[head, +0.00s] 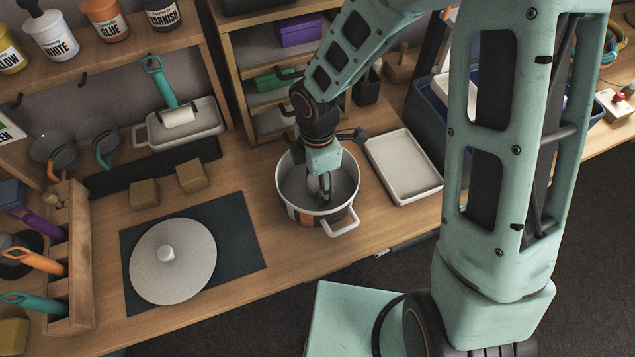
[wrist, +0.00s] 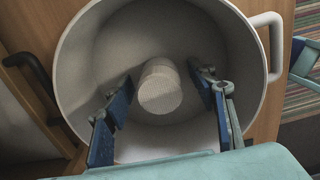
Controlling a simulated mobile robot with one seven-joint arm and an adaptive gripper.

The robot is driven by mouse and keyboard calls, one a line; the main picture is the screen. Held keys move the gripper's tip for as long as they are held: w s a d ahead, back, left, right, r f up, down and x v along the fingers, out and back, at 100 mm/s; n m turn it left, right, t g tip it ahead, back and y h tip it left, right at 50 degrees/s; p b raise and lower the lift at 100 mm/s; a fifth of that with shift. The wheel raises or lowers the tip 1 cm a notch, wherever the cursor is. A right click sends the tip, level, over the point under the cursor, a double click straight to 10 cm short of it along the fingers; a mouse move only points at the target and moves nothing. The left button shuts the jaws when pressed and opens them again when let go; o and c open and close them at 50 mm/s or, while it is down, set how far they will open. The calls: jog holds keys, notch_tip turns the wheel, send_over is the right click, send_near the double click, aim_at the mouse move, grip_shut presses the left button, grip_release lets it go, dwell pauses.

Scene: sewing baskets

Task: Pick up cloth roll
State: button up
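A pale cylinder with a textured round end, which looks like the cloth roll (wrist: 160,88), is inside a white pot (wrist: 82,62) in the wrist view. My gripper (wrist: 166,86) is open, with one blue finger on each side of the roll. Gaps show between the fingers and the roll. In the head view my gripper (head: 325,186) reaches down into the pot (head: 287,206), which stands on the wooden counter. I cannot make out the roll in the head view.
A white tray (head: 405,170) stands close to the right of the pot. A round lid (head: 196,262) lies on a dark mat (head: 238,235) to the left. Two tan blocks (head: 144,194) (head: 192,177) sit behind the mat. Shelves (head: 239,92) rise behind the pot.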

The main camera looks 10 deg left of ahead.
jog(key=c, duration=1.1)
